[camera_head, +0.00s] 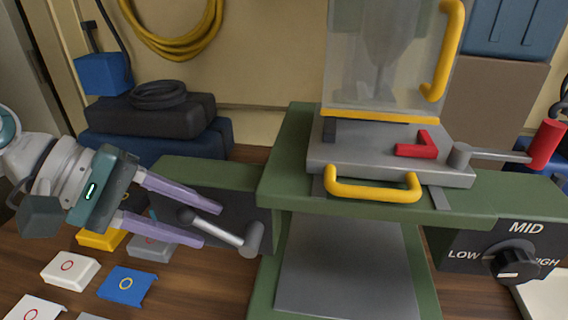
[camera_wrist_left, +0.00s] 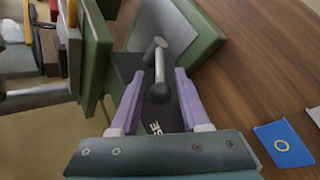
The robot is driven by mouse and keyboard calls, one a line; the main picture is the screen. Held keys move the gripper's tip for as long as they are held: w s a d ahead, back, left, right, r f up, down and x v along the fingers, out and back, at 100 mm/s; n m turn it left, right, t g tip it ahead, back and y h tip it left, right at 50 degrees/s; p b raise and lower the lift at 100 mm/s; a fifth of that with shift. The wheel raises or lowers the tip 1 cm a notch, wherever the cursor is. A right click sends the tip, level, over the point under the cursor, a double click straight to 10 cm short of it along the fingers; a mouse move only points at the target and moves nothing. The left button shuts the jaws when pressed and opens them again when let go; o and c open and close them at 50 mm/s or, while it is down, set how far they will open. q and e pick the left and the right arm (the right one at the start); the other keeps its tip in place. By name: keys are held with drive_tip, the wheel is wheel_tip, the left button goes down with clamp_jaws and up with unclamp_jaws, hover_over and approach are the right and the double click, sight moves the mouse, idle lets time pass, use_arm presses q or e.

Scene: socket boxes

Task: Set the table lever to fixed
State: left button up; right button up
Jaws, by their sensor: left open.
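The table lever (camera_head: 225,233) is a light metal rod with a dark ball knob, on a dark panel at the left of the green machine. Its rod points left and slightly up from its grey hub in the head view. My left gripper (camera_head: 211,225) is open, with its lilac fingers on either side of the lever. In the left wrist view the lever (camera_wrist_left: 161,66) lies between the spread fingers, with gaps on both sides. White lettering (camera_wrist_left: 157,128) on the panel is partly hidden; only its end, apparently "SE", shows. My right gripper is out of view.
The green machine (camera_head: 285,185) carries a grey table, a yellow handle (camera_head: 372,191) and a red-knobbed lever (camera_head: 547,143). A dial (camera_head: 513,260) is at right. Socket boxes, including a blue one (camera_head: 126,284), lie on the wooden bench below my left gripper.

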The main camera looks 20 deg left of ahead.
use_arm(q)
drive_tip(key=shift+x, duration=1)
drive_tip(key=shift+c, duration=0.3)
clamp_jaws()
idle(0.4)
